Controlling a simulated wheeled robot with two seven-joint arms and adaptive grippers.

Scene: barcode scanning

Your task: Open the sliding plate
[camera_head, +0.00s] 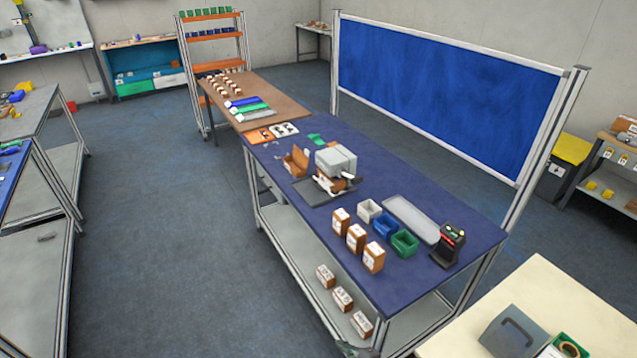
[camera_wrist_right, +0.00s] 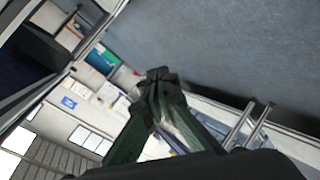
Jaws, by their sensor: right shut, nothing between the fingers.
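A grey and white machine (camera_head: 335,160) stands on the blue-topped table (camera_head: 400,285), with a flat dark plate (camera_head: 311,191) at its base. I cannot tell for certain which part is the sliding plate. My right gripper shows only as a small dark green tip (camera_head: 350,348) at the bottom edge of the head view, low by the table's near end and far from the machine. In the right wrist view its green fingers (camera_wrist_right: 158,76) meet at the tips, shut and empty, with the floor and distant furniture behind. My left gripper is not in view.
Brown boxes (camera_head: 356,238), small bins (camera_head: 404,243), a long grey tray (camera_head: 411,218) and a black scanner-like device (camera_head: 448,244) stand on the blue table. A blue panel (camera_head: 440,90) stands behind. A beige table (camera_head: 580,300) is at lower right.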

